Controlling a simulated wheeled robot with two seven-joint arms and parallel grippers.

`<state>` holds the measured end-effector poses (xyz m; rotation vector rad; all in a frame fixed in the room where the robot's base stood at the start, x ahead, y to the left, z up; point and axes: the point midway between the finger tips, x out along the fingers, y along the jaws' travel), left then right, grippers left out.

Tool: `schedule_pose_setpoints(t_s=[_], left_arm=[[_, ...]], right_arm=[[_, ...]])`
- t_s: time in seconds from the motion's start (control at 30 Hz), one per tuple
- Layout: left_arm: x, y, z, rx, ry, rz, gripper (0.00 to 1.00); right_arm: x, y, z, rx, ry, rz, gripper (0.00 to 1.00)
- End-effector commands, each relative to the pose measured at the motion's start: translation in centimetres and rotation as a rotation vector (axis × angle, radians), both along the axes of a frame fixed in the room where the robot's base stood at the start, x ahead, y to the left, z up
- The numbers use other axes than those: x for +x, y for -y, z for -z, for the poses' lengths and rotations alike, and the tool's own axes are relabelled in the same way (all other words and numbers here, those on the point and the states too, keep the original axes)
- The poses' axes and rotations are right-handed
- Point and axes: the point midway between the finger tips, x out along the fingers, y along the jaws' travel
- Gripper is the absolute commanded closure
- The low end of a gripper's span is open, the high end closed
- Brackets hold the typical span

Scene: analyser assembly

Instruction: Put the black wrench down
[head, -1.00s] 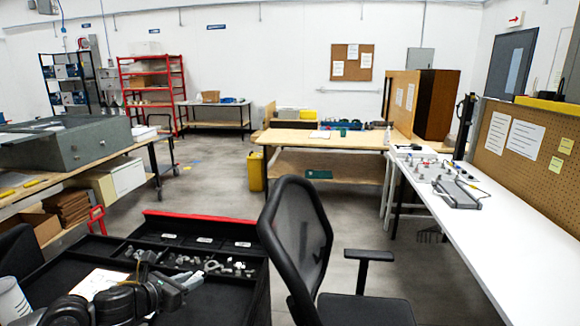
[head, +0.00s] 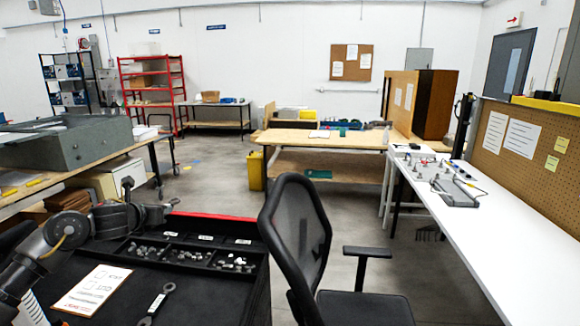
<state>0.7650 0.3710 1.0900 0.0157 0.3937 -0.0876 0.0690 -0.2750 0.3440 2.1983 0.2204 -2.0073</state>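A dark grey wrench (head: 157,302) with a white label lies on the black surface of the tool cart (head: 215,290), at the bottom of the head view. Its lower end is close to the picture's bottom edge. My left gripper (head: 164,213) is up at the cart's far left edge, well apart from the wrench. It is small and seen from the side, so its opening is unclear. My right gripper is not in view.
A printed card (head: 92,290) lies left of the wrench. Divided bins (head: 190,253) with small metal parts line the cart's far side. A black office chair (head: 297,235) stands close on the right. The cart's surface right of the wrench is clear.

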Motion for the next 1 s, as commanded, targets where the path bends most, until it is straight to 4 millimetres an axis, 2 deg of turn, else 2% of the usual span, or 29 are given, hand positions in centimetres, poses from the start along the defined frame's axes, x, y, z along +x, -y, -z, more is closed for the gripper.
schedule_pose_setpoints(t_s=[0.03, 0.1, 0.2, 0.3, 0.4, 0.47, 0.67, 0.8, 0.9, 1.0], left_arm=[[1.4, -2.2, -1.4, -0.01, 0.002, -0.063, 1.0], [2.8, -5.5, -2.5, -0.009, -0.002, -0.153, 1.0], [4.3, -10.2, -2.7, -0.007, -0.007, -0.282, 1.0], [5.1, -14.3, -1.4, -0.004, -0.009, -0.407, 1.0], [5.6, -16.9, 0.8, -0.001, -0.01, -0.509, 1.0], [5.8, -18.0, 2.5, 0.001, -0.01, -0.563, 1.0], [2.8, -23.4, 5.9, 0.007, -0.008, -0.847, 1.0], [-1.4, -26.7, 9.0, 0.013, -0.007, -1.068, 1.0], [-4.7, -27.6, 11.1, 0.013, -0.005, -1.194, 1.0], [-7.6, -27.4, 12.8, 0.01, -0.002, -1.283, 1.0]], right_arm=[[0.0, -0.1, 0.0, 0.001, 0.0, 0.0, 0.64], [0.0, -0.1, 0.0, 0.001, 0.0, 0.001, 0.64], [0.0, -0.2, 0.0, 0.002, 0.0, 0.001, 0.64], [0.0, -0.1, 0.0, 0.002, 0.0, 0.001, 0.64], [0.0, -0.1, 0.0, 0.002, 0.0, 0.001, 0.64], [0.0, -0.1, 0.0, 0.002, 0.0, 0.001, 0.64], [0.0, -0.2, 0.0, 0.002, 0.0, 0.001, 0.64], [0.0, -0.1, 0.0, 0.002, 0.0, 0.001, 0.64], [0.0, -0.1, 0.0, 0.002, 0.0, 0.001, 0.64], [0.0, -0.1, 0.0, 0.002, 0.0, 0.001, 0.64]])
